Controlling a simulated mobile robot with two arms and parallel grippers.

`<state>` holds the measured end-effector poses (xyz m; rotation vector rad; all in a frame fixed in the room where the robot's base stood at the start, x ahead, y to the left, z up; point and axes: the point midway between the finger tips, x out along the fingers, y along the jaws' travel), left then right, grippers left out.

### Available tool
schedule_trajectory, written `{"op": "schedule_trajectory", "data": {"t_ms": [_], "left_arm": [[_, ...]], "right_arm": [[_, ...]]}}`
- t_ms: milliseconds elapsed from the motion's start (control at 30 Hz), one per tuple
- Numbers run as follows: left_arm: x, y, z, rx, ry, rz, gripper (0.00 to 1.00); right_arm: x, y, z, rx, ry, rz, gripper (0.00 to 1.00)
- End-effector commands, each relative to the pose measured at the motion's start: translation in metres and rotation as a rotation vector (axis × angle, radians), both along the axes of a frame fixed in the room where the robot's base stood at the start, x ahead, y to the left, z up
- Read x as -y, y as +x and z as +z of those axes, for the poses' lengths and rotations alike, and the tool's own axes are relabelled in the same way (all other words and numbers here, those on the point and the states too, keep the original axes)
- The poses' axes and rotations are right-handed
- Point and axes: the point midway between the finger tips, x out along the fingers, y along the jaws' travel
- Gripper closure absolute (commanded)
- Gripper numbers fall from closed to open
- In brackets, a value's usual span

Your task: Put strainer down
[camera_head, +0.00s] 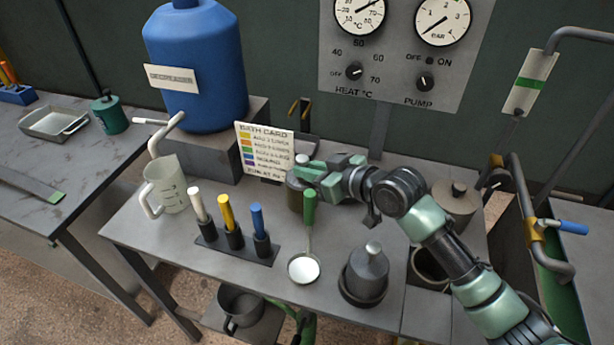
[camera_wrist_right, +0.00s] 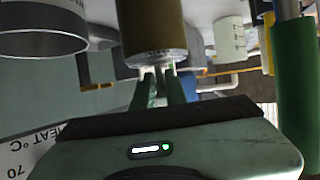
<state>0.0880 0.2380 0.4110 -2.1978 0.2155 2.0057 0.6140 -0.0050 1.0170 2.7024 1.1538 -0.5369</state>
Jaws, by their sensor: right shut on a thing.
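A strainer-like tool with a green handle (camera_head: 310,208) and a round pale bowl (camera_head: 304,268) is at the front middle of the workbench, its handle pointing up. The handle also shows close on the right of the right wrist view (camera_wrist_right: 297,100). My right gripper (camera_head: 312,172) is behind and above the handle. It is shut on the narrow top of a dark olive canister (camera_head: 294,196), which fills the upper middle of the right wrist view (camera_wrist_right: 151,28). The gripper partly hides the canister in the head view. I cannot tell whether the canister touches the bench. My left gripper is not in view.
A rack (camera_head: 236,247) with white, yellow and blue handles stands left of the strainer-like tool. A grey knobbed pot (camera_head: 366,277) stands to its right. A measuring jug (camera_head: 168,188) and a bath card (camera_head: 264,152) are farther left. The front left bench area is clear.

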Motion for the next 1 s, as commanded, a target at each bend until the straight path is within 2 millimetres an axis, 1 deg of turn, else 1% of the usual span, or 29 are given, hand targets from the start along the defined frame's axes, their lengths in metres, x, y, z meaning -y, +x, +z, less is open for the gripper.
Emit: {"op": "schedule_trajectory", "data": {"t_ms": [33,100,167,567,600,667,1000], "left_arm": [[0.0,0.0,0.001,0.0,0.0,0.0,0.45],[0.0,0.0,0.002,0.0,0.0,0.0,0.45],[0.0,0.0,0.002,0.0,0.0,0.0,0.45],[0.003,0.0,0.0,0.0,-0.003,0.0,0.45],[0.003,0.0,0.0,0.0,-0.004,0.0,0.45],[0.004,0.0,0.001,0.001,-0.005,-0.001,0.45],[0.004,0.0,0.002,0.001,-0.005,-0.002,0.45]], "right_arm": [[0.0,0.0,-0.009,-0.004,0.002,-0.001,1.0],[0.0,0.0,-0.018,-0.003,0.001,0.0,1.0],[-0.001,0.0,-0.023,-0.001,0.002,0.0,1.0],[0.0,0.0,-0.029,0.001,0.002,0.001,1.0],[0.0,0.0,-0.03,-0.001,0.0,0.001,0.82],[0.0,0.0,-0.029,-0.001,0.0,0.001,0.65],[0.0,0.0,-0.027,0.0,0.0,0.0,0.65]]}}
